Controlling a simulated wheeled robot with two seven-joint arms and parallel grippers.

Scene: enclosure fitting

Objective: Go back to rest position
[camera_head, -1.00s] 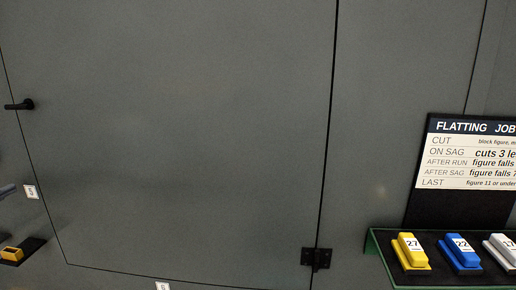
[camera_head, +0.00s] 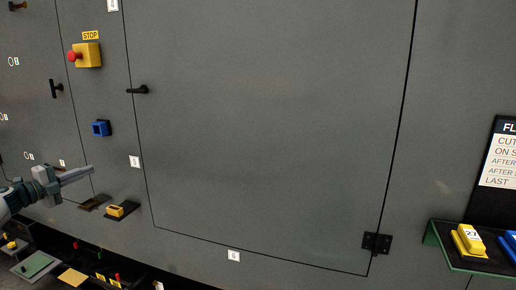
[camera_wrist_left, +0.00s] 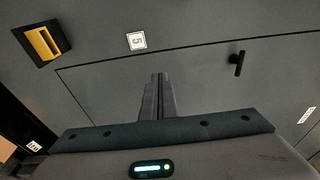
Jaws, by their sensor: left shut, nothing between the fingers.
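My left gripper (camera_head: 76,175) is at the left of the head view, in front of the grey enclosure wall, with its arm coming in from the left edge. Its fingers are together and hold nothing. In the left wrist view the shut fingers (camera_wrist_left: 158,97) point up the picture toward the grey door (camera_wrist_left: 205,85). They appear apart from the wall. The right gripper is not in view.
The large grey door (camera_head: 270,120) has a black handle (camera_head: 138,90) and a hinge (camera_head: 377,243). Left of it are a yellow box with a red stop button (camera_head: 86,55), a blue holder (camera_head: 101,128) and a yellow block on a dark ledge (camera_head: 116,210). A green-edged shelf (camera_head: 434,234) holds numbered blocks at right.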

